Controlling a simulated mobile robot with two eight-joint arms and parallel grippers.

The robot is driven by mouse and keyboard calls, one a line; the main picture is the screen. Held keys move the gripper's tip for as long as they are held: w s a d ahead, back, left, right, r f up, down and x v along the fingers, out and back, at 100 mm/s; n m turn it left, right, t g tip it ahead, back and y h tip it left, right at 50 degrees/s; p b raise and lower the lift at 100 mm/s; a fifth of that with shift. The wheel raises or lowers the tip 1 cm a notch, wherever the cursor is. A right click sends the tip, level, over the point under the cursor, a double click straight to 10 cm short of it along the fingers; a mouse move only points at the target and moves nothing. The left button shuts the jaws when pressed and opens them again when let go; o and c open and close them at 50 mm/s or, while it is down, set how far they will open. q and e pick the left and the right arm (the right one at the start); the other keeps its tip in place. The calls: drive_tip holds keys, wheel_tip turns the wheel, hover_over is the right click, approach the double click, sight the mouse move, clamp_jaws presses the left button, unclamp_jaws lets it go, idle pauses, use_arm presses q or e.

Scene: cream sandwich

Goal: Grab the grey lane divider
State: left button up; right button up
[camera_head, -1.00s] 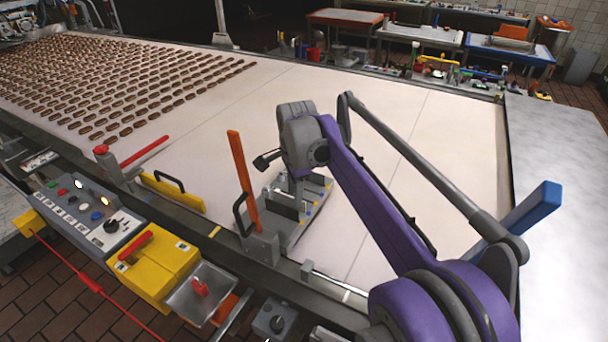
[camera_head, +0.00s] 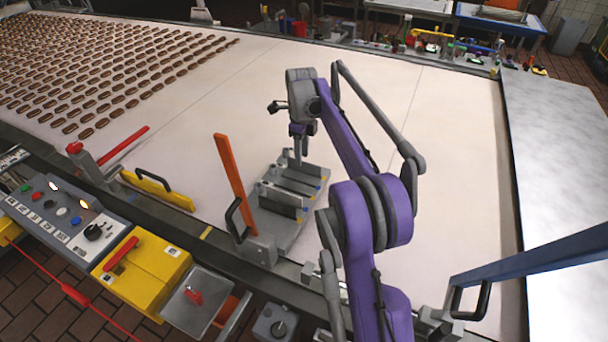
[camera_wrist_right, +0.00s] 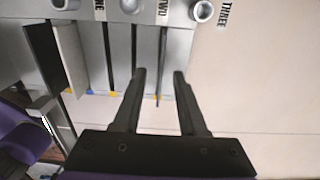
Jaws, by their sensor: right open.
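The grey lane-divider unit (camera_head: 275,228) sits on the cream belt, with several low, thin grey walls (camera_head: 290,185) standing on its plate. In the right wrist view its lanes (camera_wrist_right: 120,60) run away from me, separated by dark upright walls. One thin wall (camera_wrist_right: 162,60) lines up between my fingertips. My right gripper (camera_head: 298,160) is above the far side of the unit. In the wrist view the right gripper (camera_wrist_right: 159,73) is open and empty, its two fingers apart. Whether the fingertips reach down beside the wall I cannot tell. My left gripper is out of view.
An orange lever (camera_head: 230,170) rises at the unit's near left. A yellow bar (camera_head: 158,190) and red lever (camera_head: 125,146) lie further left. A blue bar (camera_head: 540,258) with a black handle crosses at right. Bare belt (camera_head: 455,190) lies between.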

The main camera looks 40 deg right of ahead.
wheel_tip(320, 180, down, 4)
drive_tip(key=shift+d+f, duration=0.15)
drive_tip(key=shift+f, duration=0.1)
drive_tip(key=shift+c, duration=0.2)
clamp_jaws()
idle(1.2)
